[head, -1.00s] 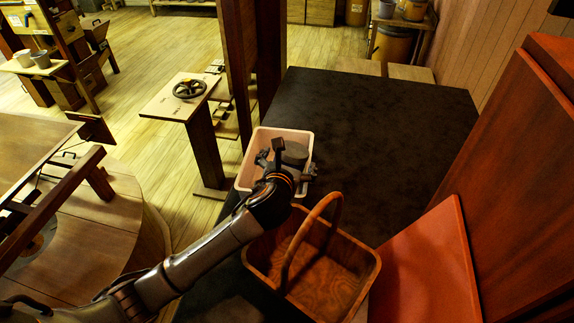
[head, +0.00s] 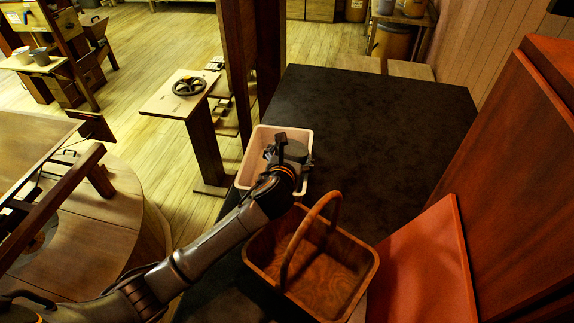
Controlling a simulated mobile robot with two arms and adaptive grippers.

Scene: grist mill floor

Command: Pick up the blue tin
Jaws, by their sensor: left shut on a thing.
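The blue tin (head: 297,150) looks dark grey-blue and round-topped in this light. It is at the pale pink-white bin (head: 256,140), over its right part. My left gripper (head: 289,156) is shut on the tin, with its fingers at the tin's sides. My wrist and the gripper hide the tin's lower part, so I cannot tell whether it touches the bin's floor. My right gripper is not in view.
A wooden basket with a tall handle (head: 318,222) stands just in front of the bin. The dark tabletop (head: 395,125) is clear behind and to the right. A red board (head: 425,262) lies at the right. A wooden post (head: 238,60) rises beyond the table's left edge.

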